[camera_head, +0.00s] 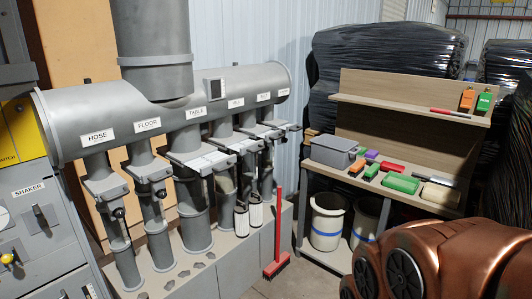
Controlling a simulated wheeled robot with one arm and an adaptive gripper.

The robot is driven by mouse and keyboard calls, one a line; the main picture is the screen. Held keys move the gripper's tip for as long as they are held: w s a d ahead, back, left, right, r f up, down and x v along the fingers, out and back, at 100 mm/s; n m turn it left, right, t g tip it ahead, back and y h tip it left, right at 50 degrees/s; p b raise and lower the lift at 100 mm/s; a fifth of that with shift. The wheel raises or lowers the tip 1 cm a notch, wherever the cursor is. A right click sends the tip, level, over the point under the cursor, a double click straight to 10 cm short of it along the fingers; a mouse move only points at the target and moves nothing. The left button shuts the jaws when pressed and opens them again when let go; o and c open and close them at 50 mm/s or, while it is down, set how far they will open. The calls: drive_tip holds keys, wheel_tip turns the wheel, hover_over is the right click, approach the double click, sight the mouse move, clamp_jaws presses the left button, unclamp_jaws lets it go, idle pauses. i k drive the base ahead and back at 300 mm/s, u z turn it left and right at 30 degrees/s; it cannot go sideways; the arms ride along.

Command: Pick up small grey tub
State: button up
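A small grey tub (334,151) sits on the left end of the wooden workbench's top (384,187), close to its left edge. It looks like a rectangular box with a wider rim. Its inside cannot be made out from here. My gripper is not in view.
Right of the tub lie orange, purple, red and green items, including a green block (400,183). A shelf (409,99) above holds an orange bottle (467,99) and a green one (484,101). White buckets (327,222) stand below.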

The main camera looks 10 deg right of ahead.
sight(332, 151)
drive_tip(key=z, duration=0.4)
drive_tip(key=i, duration=3.4)
drive_tip(key=u, duration=0.1)
